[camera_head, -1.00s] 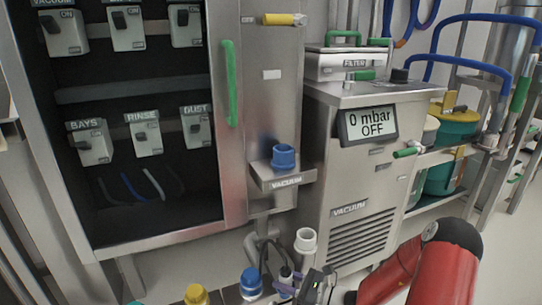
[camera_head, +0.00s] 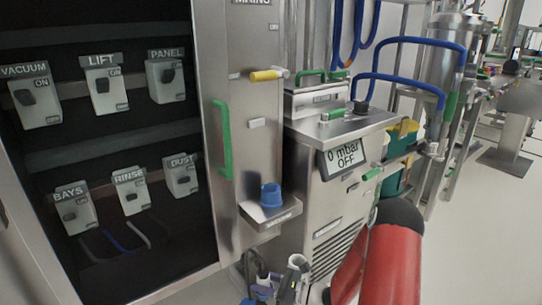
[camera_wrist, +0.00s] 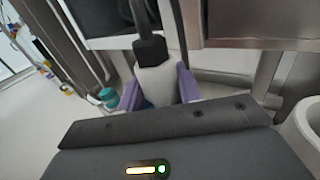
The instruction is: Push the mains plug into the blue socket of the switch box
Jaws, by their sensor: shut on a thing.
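The mains plug (camera_wrist: 156,84) is a white body with a dark cable at its far end in the wrist view. My gripper (camera_wrist: 160,90) is shut on it, with one purple finger on each side. In the head view my gripper (camera_head: 290,285) is low at the bottom edge, partly cut off. The switch box, a dark open cabinet with a steel frame (camera_head: 203,150), stands at the left with labelled switches. A blue cup-shaped fitting (camera_head: 271,196) sits on a small steel ledge right of it, above my gripper. I cannot tell whether this is the blue socket. The plug's front is hidden.
A steel vacuum unit (camera_head: 352,130) reading "0 mbar OFF" stands right of the ledge. Blue hoses (camera_head: 400,85) hang behind. Clear floor (camera_head: 470,230) lies at the right.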

